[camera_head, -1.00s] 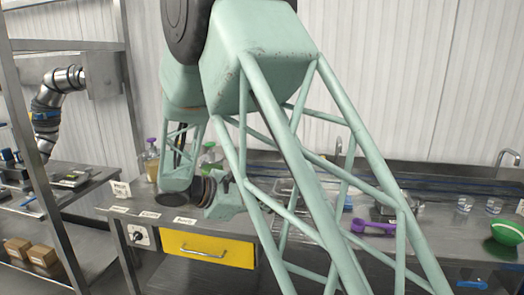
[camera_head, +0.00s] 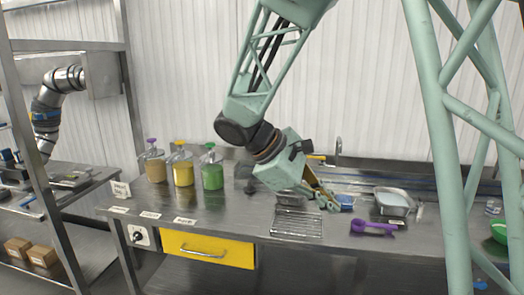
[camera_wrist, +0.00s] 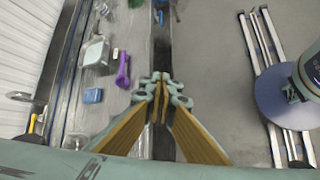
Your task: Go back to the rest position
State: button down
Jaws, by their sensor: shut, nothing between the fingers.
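My gripper (camera_head: 326,199) is over the steel counter (camera_head: 260,219) in the head view, near the wire rack, and points down and to the right. Its fingertips meet in the wrist view (camera_wrist: 160,78), with nothing between them. The gripper looks clear of the objects on the counter; its exact height above the surface is hard to tell.
Several pump bottles (camera_head: 183,170) stand at the counter's back left. A wire rack (camera_head: 297,223), purple scoop (camera_head: 373,227), metal container (camera_head: 394,201) and blue sponge (camera_head: 346,202) lie near the gripper. A green bowl (camera_head: 500,232) is at the far right. A yellow drawer (camera_head: 207,249) is below.

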jog(key=s+d+r+m+y, duration=0.3)
jog(key=s+r+m, duration=0.1)
jog(key=s, duration=0.6)
jog(key=s+d+r+m+y, duration=0.3)
jog(key=s+r, duration=0.1)
jog(key=s, duration=0.6)
jog(key=s+a+f+m+t+y, duration=0.2)
jog(key=s+m, duration=0.3)
jog(key=s, duration=1.1)
jog(key=shift+a+f+y, duration=0.2)
jog(key=shift+a+y, duration=0.1)
jog(key=shift+a, duration=0.2)
